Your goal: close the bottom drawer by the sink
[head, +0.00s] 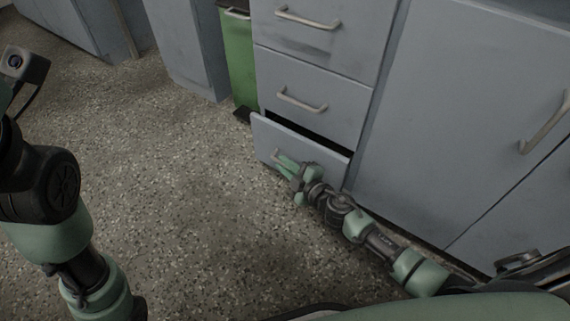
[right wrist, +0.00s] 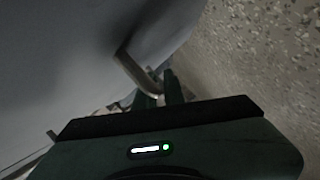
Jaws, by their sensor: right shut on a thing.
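The bottom drawer (head: 268,133) is the lowest of a stack of grey-blue drawers. It stands partly open, with a dark gap above its front on the right side. My right gripper (head: 283,163) is at the drawer front, shut on its metal bar handle (head: 275,155). In the right wrist view, the handle (right wrist: 137,74) runs down to the dark fingers (right wrist: 160,88), which hide part of it. My left arm shows at the left of the head view, but its fingers are out of the picture.
Two closed drawers, the middle (head: 310,95) and the top one (head: 300,30), are above. A large cabinet door (head: 450,110) stands to the right. The speckled floor (head: 190,190) in front is clear.

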